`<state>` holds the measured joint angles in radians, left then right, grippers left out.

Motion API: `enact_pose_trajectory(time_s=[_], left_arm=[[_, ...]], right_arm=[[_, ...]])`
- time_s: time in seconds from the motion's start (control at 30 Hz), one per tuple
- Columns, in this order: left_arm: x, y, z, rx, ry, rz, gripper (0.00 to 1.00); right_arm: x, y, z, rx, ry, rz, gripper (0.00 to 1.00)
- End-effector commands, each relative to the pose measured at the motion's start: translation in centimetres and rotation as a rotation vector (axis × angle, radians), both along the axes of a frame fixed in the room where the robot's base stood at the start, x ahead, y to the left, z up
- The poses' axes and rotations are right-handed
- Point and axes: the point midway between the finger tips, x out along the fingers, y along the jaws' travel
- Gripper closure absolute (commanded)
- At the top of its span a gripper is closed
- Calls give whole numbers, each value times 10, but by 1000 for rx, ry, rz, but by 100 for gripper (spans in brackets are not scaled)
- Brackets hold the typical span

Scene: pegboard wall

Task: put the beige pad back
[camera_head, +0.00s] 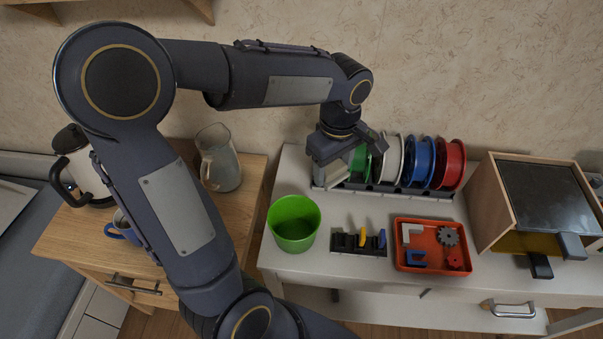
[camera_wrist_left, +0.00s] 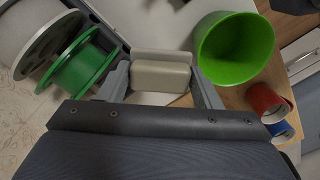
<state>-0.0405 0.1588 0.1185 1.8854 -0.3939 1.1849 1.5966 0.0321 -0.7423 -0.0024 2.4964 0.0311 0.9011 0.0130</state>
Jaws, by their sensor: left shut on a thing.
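The beige pad (camera_wrist_left: 160,72) is a small rounded block, seen between the fingers of my left gripper (camera_wrist_left: 163,84) in the left wrist view. The gripper is shut on it. In the head view my left gripper (camera_head: 330,172) points down over the back left of the white table, in front of the green spool. The pad is hard to make out there, mostly hidden by the gripper. In the left wrist view the green spool (camera_wrist_left: 75,67) is left of the pad and the green bucket (camera_wrist_left: 235,48) is to its right. My right gripper is not in view.
A rack holds white, blue (camera_head: 418,161) and red (camera_head: 449,164) spools. The green bucket (camera_head: 294,222), a dark holder (camera_head: 358,244) and an orange tray (camera_head: 433,247) stand in front. A wooden-sided box (camera_head: 490,205) is at right. A glass jug (camera_head: 219,160) stands on the wooden cabinet.

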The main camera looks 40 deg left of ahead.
Motion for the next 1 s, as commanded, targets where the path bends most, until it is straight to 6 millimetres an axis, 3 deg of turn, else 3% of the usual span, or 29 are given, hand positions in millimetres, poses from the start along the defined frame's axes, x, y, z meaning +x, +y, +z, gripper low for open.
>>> enact_pose_trajectory(time_s=[0.37, 0.5, 0.9, 1.0], left_arm=[[19, 82, -35, 1, 5, 26, 63], [24, 105, -62, 1, 5, 22, 63], [33, 135, -100, 1, 2, 20, 63], [33, 133, -117, 1, 4, 15, 63]], right_arm=[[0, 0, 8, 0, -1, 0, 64], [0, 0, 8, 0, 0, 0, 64], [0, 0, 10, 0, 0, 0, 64], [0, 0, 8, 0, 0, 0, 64]])
